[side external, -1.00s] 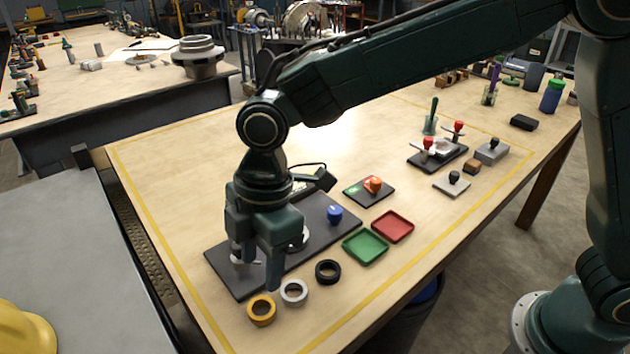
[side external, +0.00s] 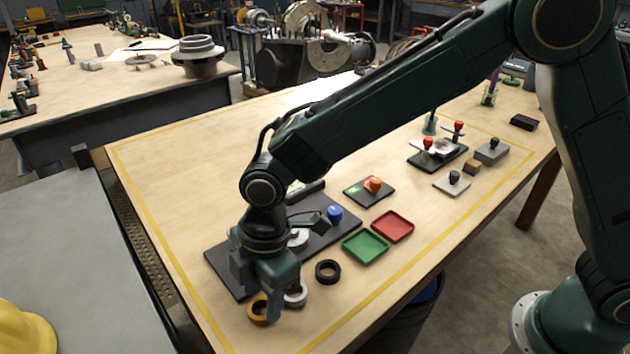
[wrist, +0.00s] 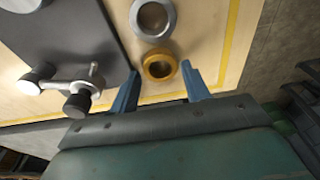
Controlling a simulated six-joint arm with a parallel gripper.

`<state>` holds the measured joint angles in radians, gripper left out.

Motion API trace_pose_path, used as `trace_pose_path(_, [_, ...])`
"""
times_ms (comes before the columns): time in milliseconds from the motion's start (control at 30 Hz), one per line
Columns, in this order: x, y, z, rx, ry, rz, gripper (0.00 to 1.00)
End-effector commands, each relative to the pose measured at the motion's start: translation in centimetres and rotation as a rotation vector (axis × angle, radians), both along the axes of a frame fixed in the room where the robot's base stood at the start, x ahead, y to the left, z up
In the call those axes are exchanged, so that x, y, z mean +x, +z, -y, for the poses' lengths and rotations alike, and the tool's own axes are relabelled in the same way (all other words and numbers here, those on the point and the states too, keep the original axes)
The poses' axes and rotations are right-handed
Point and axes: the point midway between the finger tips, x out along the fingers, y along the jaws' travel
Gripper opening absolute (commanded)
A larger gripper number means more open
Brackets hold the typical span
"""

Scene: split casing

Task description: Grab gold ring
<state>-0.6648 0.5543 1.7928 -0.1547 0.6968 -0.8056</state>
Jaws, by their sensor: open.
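The gold ring (side external: 257,309) lies on the wooden table near its front left corner, partly hidden by my gripper in the side view. In the wrist view the gold ring (wrist: 160,66) shows whole, just beyond and between the two blue fingertips (wrist: 160,76). My gripper (side external: 266,306) is open and empty, low over the table beside the ring. The silver ring (side external: 296,295) lies right next to the gold one, and it also shows in the wrist view (wrist: 153,18).
A black ring (side external: 328,271) lies further right. A dark plate (side external: 225,270) with metal parts and a blue knob (side external: 334,213) is behind the rings. Green (side external: 365,246) and red (side external: 393,226) trays stand to the right. A yellow line (side external: 345,329) runs along the table's edge.

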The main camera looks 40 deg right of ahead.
Motion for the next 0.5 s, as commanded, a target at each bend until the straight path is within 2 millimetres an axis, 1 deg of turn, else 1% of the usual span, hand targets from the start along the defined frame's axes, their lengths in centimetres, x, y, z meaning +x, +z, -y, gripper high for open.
trace_pose_path(33, [-0.1,-0.6,-0.1,-0.001,0.001,-0.001,0.47])
trace_pose_path(100, [-0.1,-1.2,-0.2,-0.001,0.0,-0.001,0.47])
trace_pose_path(200, [0.0,-1.6,-0.3,0.0,0.0,0.001,0.47])
trace_pose_path(500, [0.0,-1.6,-0.3,0.0,0.0,0.001,0.47])
